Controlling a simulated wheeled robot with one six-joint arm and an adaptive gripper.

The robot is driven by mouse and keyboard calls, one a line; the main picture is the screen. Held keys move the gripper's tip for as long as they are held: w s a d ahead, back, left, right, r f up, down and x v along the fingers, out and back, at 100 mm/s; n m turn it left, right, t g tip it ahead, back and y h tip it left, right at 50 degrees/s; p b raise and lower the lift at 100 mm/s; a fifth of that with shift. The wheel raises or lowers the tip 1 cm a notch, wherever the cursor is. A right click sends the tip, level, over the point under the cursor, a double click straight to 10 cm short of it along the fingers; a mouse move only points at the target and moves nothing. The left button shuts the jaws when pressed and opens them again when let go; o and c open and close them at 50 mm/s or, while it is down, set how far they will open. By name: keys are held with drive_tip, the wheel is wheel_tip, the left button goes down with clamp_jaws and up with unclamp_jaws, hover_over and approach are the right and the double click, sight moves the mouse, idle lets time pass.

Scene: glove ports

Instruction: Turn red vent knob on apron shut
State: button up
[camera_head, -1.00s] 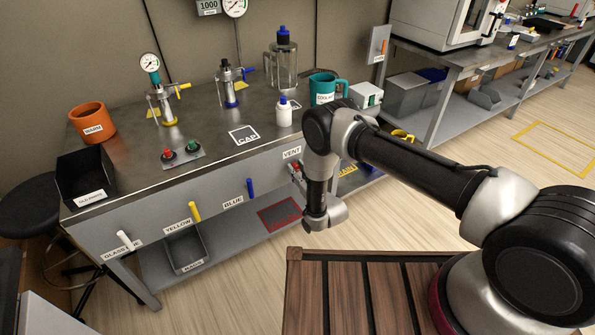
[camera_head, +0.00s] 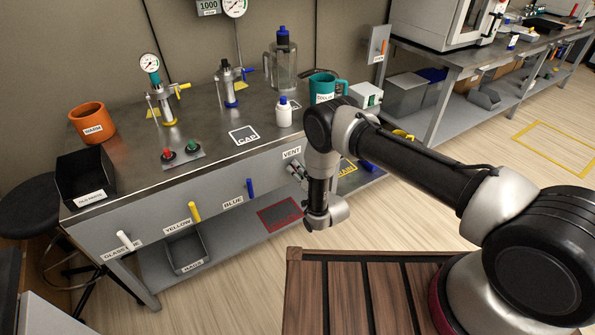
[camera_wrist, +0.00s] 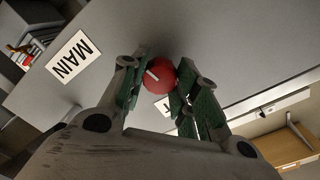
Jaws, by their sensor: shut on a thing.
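The red vent knob (camera_wrist: 162,70) shows in the wrist view as a round red disc with a short white mark on its left part. It sits on the grey apron (camera_wrist: 215,45). My gripper (camera_wrist: 160,92) is shut on it, with a green-padded finger on either side. In the head view my gripper (camera_head: 297,171) is at the apron just below the VENT label (camera_head: 291,152), and the knob is hidden there. Most of the VENT label is covered by the fingers in the wrist view. Whether the vent is open or shut, I cannot tell.
A MAIN label (camera_wrist: 73,58) is left of the knob in the wrist view. Blue (camera_head: 250,188), yellow (camera_head: 195,211) and white (camera_head: 124,240) handles stick out along the apron to the left. A white bottle (camera_head: 284,112) and a teal jug (camera_head: 325,87) stand above on the bench.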

drive_tip(key=shift+m, duration=1.2)
drive_tip(key=o, duration=1)
drive_tip(key=v, duration=1.2)
drive_tip(key=shift+d, duration=0.15)
drive_tip(key=shift+w, duration=0.1)
